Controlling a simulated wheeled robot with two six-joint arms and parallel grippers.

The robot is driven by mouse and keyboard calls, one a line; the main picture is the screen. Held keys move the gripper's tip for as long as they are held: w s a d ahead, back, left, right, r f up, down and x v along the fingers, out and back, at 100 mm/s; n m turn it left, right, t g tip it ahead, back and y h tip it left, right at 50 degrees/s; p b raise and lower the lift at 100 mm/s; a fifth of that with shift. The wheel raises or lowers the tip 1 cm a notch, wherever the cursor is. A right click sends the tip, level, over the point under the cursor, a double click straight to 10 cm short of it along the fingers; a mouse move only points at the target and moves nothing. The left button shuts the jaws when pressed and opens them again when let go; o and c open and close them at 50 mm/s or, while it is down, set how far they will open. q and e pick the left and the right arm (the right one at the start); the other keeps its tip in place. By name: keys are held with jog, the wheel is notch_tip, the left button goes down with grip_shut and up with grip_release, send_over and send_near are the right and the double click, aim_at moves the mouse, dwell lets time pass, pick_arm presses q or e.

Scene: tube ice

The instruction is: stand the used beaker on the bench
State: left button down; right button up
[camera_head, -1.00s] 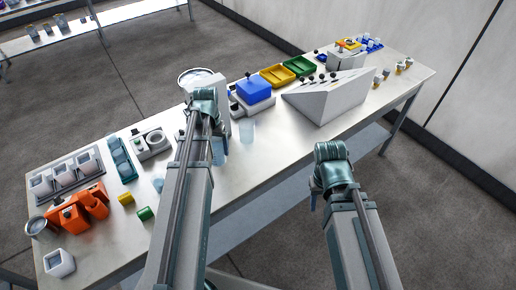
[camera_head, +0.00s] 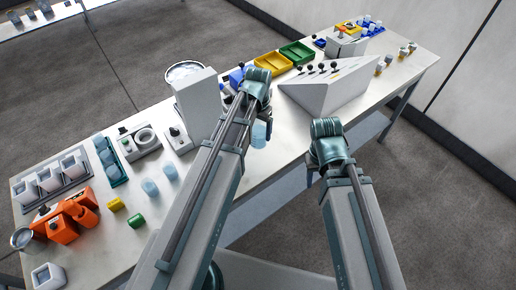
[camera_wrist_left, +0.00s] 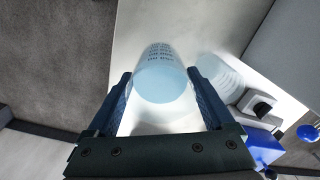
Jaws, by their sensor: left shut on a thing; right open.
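My left gripper (camera_head: 258,108) is over the front part of the bench (camera_head: 290,134), shut on a pale blue, see-through beaker (camera_head: 259,134). In the left wrist view the beaker (camera_wrist_left: 162,78) sits between the two fingers (camera_wrist_left: 161,98), with dark printed lines on its wall. I cannot tell whether its base touches the bench top. A pale, ribbed round patch lies beside it in the wrist view; I cannot tell what it is. My right gripper (camera_head: 318,172) is open and empty, off the bench's front edge; its fingers are partly hidden.
A tall white device (camera_head: 198,103) stands left of my left gripper. A white sloped panel (camera_head: 325,88) with black knobs stands to the right. Two more pale blue beakers (camera_head: 150,187) stand left of my left arm. Yellow (camera_head: 264,62) and green trays lie behind.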

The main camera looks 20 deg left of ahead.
aim_at(258, 144)
pick_arm(q)
jog(key=shift+f+b, duration=3.25)
jog(key=shift+f, duration=0.6)
jog(key=shift+f, duration=0.25)
grip_release()
jog(key=shift+r, duration=0.1)
jog(key=shift+r, duration=0.1)
notch_tip(258, 144, up, 12)
jog(key=p, duration=1.2)
jog(key=shift+r, duration=0.1)
jog(key=s+d+y, duration=0.1)
jog(key=s+d, duration=0.9)
jog(key=s, duration=0.4)
jog(key=shift+s+d+m, duration=0.2)
jog(key=shift+s+m, duration=0.05)
jog(key=shift+m, duration=0.05)
